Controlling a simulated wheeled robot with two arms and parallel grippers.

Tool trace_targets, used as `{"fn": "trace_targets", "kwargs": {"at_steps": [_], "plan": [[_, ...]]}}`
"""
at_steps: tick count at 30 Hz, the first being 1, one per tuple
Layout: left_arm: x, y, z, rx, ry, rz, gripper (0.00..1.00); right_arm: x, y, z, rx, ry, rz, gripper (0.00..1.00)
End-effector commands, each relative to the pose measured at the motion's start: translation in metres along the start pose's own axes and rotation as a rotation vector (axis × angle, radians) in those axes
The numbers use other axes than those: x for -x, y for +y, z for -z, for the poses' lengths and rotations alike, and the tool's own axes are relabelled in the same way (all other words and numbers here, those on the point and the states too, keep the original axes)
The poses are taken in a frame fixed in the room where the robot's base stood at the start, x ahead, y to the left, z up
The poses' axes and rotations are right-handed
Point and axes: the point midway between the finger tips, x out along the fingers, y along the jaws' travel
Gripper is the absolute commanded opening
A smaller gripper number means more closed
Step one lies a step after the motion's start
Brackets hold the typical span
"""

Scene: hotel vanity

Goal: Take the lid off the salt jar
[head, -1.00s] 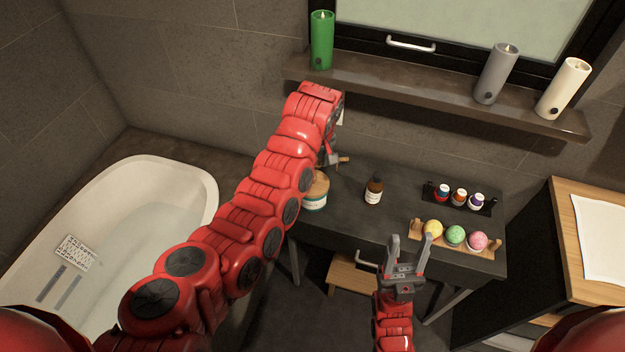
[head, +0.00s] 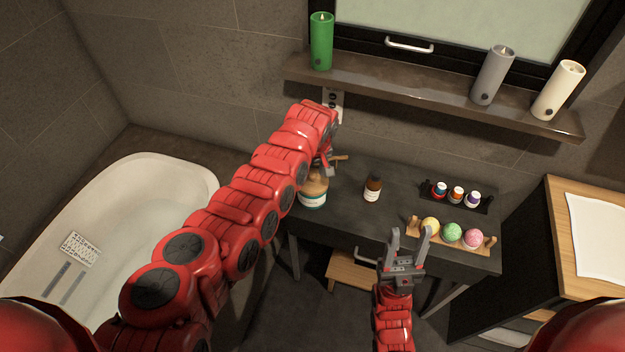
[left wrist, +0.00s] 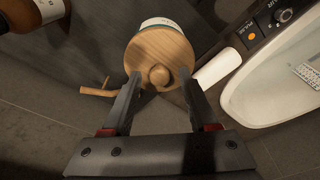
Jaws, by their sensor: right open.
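The salt jar (head: 313,199) stands on the dark vanity at its left end, with a white and teal label. Its round wooden lid (left wrist: 150,50) with a round knob (left wrist: 159,75) is on it, seen from above in the left wrist view. My left gripper (head: 324,168) is at the lid. In the left wrist view its two fingers (left wrist: 162,82) are apart, one on each side of the knob, with gaps showing. My left arm covers part of the jar in the head view. My right gripper (head: 409,237) is open and empty in front of the vanity.
A wooden scoop (left wrist: 97,91) lies by the jar. A brown bottle (head: 373,188) stands to the right. Bath bombs on a wooden tray (head: 485,250) and small bottles on a black tray (head: 484,208) are further right. The candle shelf (head: 420,92) overhangs behind. A bathtub (head: 195,180) is left.

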Motion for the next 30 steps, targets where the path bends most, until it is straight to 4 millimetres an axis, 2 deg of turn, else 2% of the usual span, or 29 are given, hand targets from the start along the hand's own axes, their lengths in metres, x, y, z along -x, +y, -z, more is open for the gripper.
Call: {"fn": "trace_targets", "kwargs": {"at_steps": [1,9,23,30], "plan": [[0.000,0.000,0.000,0.000,0.000,0.000,0.48,0.000,0.000,0.000,0.000,0.000,0.000,0.50],[0.000,0.000,0.000,0.000,0.000,0.000,0.00,0.000,0.000,0.000,0.000,0.000,0.000,0.50],[0.001,0.000,0.001,0.000,0.001,0.000,0.00,0.001,0.000,0.000,0.000,0.000,0.000,0.50],[0.013,0.001,0.004,0.002,0.004,-0.004,0.00,0.008,0.000,-0.001,0.000,0.000,0.000,0.50]]}}
